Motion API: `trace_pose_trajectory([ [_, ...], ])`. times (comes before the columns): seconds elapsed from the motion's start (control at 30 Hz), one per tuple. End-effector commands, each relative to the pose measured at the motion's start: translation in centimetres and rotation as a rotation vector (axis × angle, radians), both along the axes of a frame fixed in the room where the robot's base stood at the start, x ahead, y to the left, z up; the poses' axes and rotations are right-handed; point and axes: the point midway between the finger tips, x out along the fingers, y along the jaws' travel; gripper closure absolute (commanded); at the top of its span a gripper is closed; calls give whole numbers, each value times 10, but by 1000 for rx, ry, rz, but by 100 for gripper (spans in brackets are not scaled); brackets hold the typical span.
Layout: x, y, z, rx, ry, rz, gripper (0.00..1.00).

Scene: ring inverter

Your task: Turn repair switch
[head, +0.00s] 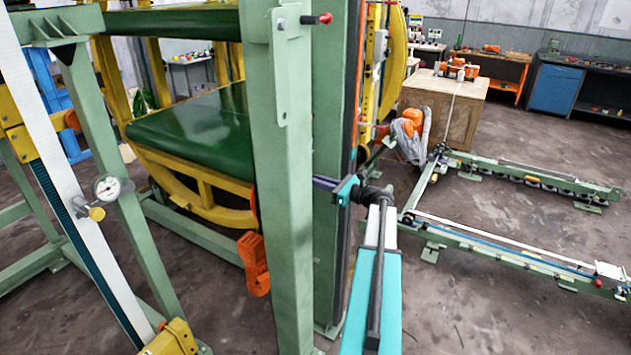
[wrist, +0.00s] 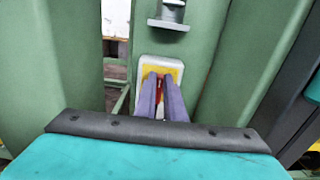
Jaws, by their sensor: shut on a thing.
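The repair switch (wrist: 160,65) shows in the wrist view as a pale plate with a yellow face, mounted on a green post. A small red part (wrist: 160,84) of it shows between the fingers. My gripper (wrist: 161,82) has its two purple fingers reaching to the switch, close together around the red part and shut on it. In the head view my gripper (head: 325,183) points left toward the green post, and its tips are hidden behind that post. The switch is not visible in the head view.
The green post (head: 285,200) of the ring inverter frame stands directly before my gripper. A metal bracket (wrist: 170,16) sits above the switch. A green conveyor belt (head: 195,130) and yellow ring lie left. Low green floor rails (head: 510,250) lie right, with bare floor around.

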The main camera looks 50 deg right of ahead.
Motion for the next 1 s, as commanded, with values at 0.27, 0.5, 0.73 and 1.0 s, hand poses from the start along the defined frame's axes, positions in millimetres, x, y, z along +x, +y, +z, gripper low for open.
trace_pose_trajectory([
  [0.27, 0, 1, -3, -55, -15, -3, 100],
  [0.5, -1, 4, -5, -165, -42, -2, 100],
  [0.73, -1, 6, -6, -307, -77, -2, 100],
  [1.0, -2, 10, -7, -488, -123, -2, 100],
])
